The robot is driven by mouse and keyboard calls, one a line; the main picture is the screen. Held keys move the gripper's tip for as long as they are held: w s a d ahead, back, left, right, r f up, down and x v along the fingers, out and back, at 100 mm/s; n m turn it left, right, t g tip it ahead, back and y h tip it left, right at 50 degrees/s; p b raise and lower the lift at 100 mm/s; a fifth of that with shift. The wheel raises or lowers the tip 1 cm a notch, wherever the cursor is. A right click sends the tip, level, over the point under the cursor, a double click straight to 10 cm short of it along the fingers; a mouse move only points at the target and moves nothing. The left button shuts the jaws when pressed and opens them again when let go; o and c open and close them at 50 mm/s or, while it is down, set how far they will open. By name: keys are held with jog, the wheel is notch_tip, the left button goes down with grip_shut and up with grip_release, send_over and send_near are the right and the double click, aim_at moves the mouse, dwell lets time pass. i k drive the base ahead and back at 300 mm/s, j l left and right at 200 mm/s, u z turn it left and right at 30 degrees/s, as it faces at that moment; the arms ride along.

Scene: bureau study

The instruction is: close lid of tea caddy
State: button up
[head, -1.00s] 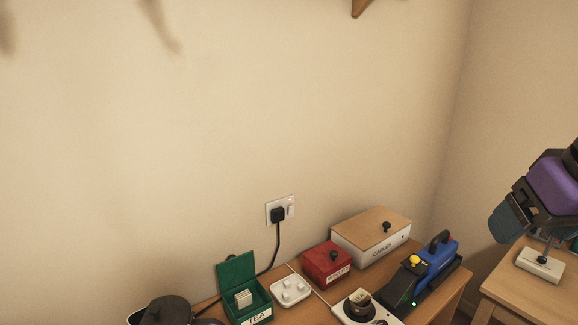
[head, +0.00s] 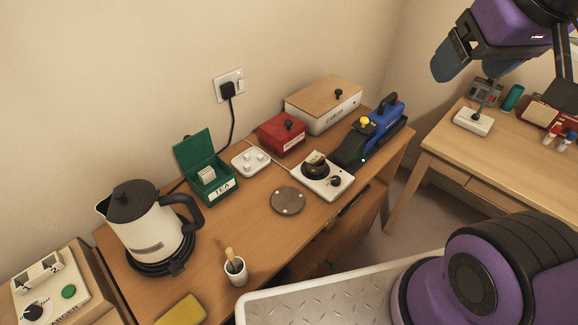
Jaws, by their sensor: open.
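The tea caddy (head: 217,190) is a green box with a white TEA label on its front, standing on the wooden bureau top near the wall. Its green lid (head: 194,151) stands open, raised at the back. Pale tea bags (head: 206,174) show inside. My gripper (head: 455,62) is at the upper right, high and well to the right of the caddy, with blue-grey fingers pointing down. It is open, and I see nothing held in it.
A white kettle (head: 146,232) stands left of the caddy. A white tray (head: 251,161), a red box (head: 281,134), a cables box (head: 323,104), a hot plate (head: 327,179) and a blue device (head: 384,121) are to its right. A round coaster (head: 288,201) lies in front.

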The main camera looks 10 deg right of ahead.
aim_at(193, 151)
jog(key=j+u, duration=0.15)
jog(key=u, duration=0.25)
jog(key=i+j+u, duration=0.1)
jog(key=u, duration=0.25)
